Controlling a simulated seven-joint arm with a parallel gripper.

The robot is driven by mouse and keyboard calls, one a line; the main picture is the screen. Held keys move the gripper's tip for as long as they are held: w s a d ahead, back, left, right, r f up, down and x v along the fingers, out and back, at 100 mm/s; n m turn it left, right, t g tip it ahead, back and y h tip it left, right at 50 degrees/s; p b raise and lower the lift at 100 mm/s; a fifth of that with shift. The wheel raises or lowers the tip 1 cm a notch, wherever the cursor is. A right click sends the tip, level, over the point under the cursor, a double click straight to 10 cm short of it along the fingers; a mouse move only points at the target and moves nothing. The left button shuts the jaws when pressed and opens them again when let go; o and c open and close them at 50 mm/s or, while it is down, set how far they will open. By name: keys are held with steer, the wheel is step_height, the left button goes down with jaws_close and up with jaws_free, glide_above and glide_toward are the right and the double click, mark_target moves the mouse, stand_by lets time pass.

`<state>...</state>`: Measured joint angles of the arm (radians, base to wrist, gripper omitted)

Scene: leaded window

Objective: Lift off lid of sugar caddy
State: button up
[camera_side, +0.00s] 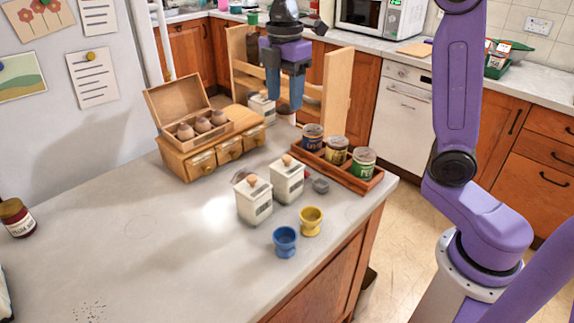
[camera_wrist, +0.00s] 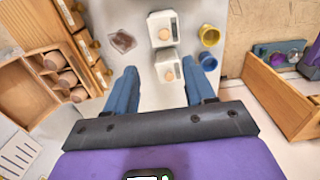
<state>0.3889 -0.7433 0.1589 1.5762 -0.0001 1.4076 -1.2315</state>
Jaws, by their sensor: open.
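Two white caddies with wooden-knobbed lids stand side by side on the counter, the left one (camera_side: 254,203) and the right one (camera_side: 287,182). Both lids are on. Their labels are too small to read, so I cannot tell which is the sugar caddy. In the wrist view they line up as an upper caddy (camera_wrist: 162,19) and a lower caddy (camera_wrist: 168,77). My gripper (camera_side: 284,100) is open and empty, pointing down, raised behind the caddies in the side view. In the wrist view its fingers (camera_wrist: 160,95) are spread, with the lower caddy just above and between them.
Blue (camera_side: 285,240) and yellow (camera_side: 311,220) cups stand close in front of the caddies. A wooden tray (camera_side: 352,179) of tins is to the right. The counter's left front is mostly clear.

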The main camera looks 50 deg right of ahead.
glide_above(287, 157)
steer(key=f, duration=0.9)
steer(key=shift+w+d+f, duration=0.1)
steer(key=shift+w, duration=0.3)
steer(key=shift+s+f, duration=0.2)
steer(key=shift+f, duration=1.15)
steer(key=shift+s+f, duration=0.15)
steer(key=shift+f, duration=1.15)
jaws_close()
